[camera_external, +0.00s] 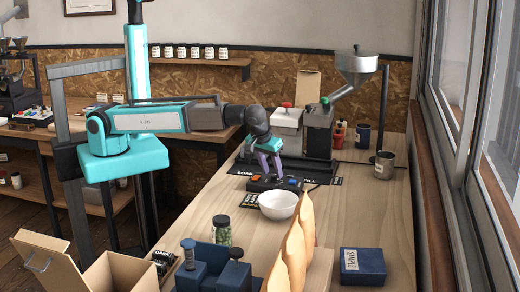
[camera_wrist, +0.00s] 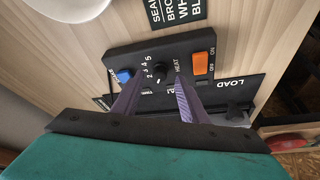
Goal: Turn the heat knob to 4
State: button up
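The dark control box (camera_wrist: 118,55) lies on the wooden table, and it also shows in the external view (camera_external: 289,184). Its small black heat knob (camera_wrist: 160,74) sits beside the word HEAT and a printed number scale; I cannot tell surely which number it points to. A blue button (camera_wrist: 125,75) is to the left of the scale and an orange ON/OFF switch (camera_wrist: 203,63) is to the right. My gripper (camera_wrist: 157,84) is over the box with its purple fingers apart, one on each side of the knob. I see no clear contact. In the external view my gripper (camera_external: 268,178) points down at the box.
A white bowl (camera_external: 279,205) stands just in front of the box. The roaster with its metal funnel (camera_external: 356,65) stands behind. A jar of green beans (camera_external: 222,231), paper bags (camera_external: 293,250) and a blue box (camera_external: 363,266) are nearer the camera.

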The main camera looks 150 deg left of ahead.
jog(key=shift+x, duration=1)
grip_shut()
